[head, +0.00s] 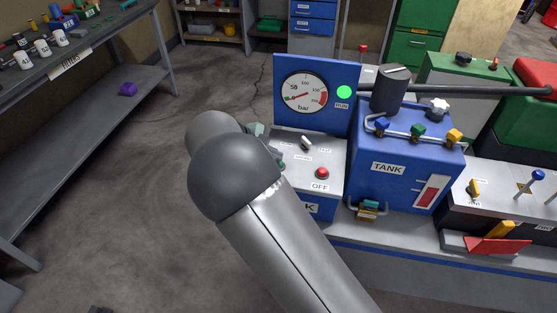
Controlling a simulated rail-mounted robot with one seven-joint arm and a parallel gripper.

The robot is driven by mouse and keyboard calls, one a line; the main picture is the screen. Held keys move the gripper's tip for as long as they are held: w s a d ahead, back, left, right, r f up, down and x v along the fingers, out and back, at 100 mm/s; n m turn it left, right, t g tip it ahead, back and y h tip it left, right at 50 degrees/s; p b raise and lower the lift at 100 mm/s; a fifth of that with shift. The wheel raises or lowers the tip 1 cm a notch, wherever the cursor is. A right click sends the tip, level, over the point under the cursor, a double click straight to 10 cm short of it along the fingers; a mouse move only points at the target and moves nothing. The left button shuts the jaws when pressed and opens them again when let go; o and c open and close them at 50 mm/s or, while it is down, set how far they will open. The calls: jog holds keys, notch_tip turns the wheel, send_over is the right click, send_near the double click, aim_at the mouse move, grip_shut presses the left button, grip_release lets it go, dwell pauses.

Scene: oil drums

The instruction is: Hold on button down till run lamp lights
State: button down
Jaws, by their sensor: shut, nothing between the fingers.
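The run lamp (344,92) glows bright green on the upright blue gauge panel (317,66), above its RUN label. Below it is a grey control panel (330,160) with a red off button (322,173) and a toggle switch (306,143). The on button is not visible; my arm covers the left part of this panel. Only small grey-green parts, apparently of my gripper (278,160), show past the arm at the panel's left. Its fingertips are hidden, so I cannot see whether they touch the button.
The gauge (304,93) has a red pointer. A blue tank (400,168) with valves stands right of the panel, with a dark cylinder (388,92) on top. A lever box (505,202) is farther right. A workbench (110,95) stands left; floor between is clear.

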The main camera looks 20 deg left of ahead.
jog(key=shift+r, duration=0.3)
jog(key=shift+r+p, duration=1.7)
jog(key=shift+r, duration=0.85)
jog(key=s+d+r+m+g+y, duration=0.1)
jog(key=s+d+r+m+g, duration=0.15)
jog(key=d, duration=0.55)
jog(key=s+d+r+m+g+y, duration=0.1)
jog(key=s+d+m, duration=0.15)
jog(key=d, duration=0.45)
jog(key=s+d+r+m+g+y, duration=0.2)
jog(key=d+m, duration=0.1)
jog(key=d, duration=0.5)
jog(key=s+d+m+y, duration=0.1)
jog(key=s+d+m, duration=0.3)
jog(key=s, duration=0.6)
jog(key=s+d+m+y, duration=0.2)
jog(key=s+d+m, duration=0.2)
jog(key=s, duration=0.5)
jog(key=shift+s+d+r+m, duration=0.4)
jog(key=shift+d+r, duration=0.05)
jog(key=shift+d, duration=0.8)
jog(key=shift+t, duration=0.25)
